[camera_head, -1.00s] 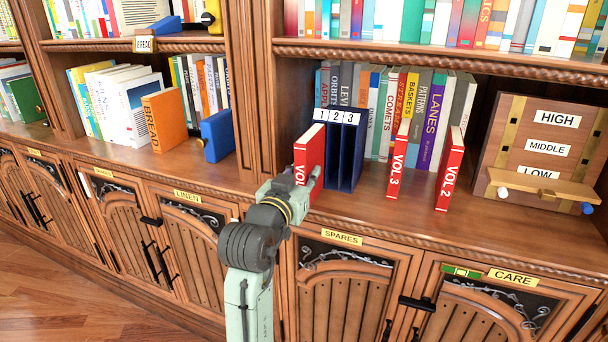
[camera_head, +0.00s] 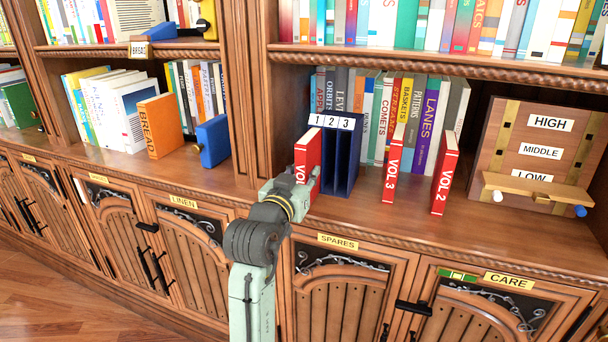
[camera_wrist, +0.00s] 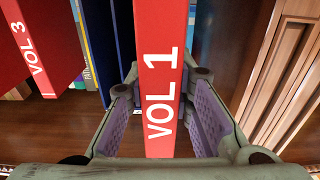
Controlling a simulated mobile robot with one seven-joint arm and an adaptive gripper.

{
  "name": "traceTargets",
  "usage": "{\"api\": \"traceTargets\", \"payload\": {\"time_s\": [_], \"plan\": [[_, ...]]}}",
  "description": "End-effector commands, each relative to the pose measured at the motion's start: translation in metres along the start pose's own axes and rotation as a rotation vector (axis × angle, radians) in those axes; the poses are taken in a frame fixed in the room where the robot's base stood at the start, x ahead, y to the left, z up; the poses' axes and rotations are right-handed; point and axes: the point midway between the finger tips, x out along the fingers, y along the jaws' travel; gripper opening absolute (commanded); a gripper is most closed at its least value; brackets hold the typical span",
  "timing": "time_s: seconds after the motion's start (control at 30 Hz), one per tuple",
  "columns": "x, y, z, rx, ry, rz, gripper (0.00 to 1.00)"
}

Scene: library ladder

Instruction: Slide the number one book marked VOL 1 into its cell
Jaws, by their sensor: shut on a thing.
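My gripper (camera_head: 302,181) is shut on the red VOL 1 book (camera_head: 307,150). In the wrist view, the book (camera_wrist: 160,60) stands between the two finger pads of my gripper (camera_wrist: 162,100), with its lettered spine toward me. In the head view, the book is at the left front of the blue holder (camera_head: 341,165), whose cells are labelled 1, 2 and 3. Blue holder panels (camera_wrist: 122,40) show beyond the book's left side in the wrist view. The book hides much of cell 1, so I cannot tell whether its far edge is inside.
Red books VOL 3 (camera_head: 392,168) and VOL 2 (camera_head: 444,178) stand on the shelf right of the holder. A book row (camera_head: 430,115) lines the back. A wooden HIGH/MIDDLE/LOW board (camera_head: 545,150) is at the right. A wooden upright (camera_head: 262,100) rises left of the book.

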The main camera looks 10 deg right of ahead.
Motion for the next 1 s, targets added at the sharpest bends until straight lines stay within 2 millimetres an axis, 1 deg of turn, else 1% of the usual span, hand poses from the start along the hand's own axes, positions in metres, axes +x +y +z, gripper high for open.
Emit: {"api": "traceTargets", "payload": {"time_s": [1.0], "plan": [[0.025, 0.000, -0.002, 0.001, 0.003, 0.000, 0.00]]}}
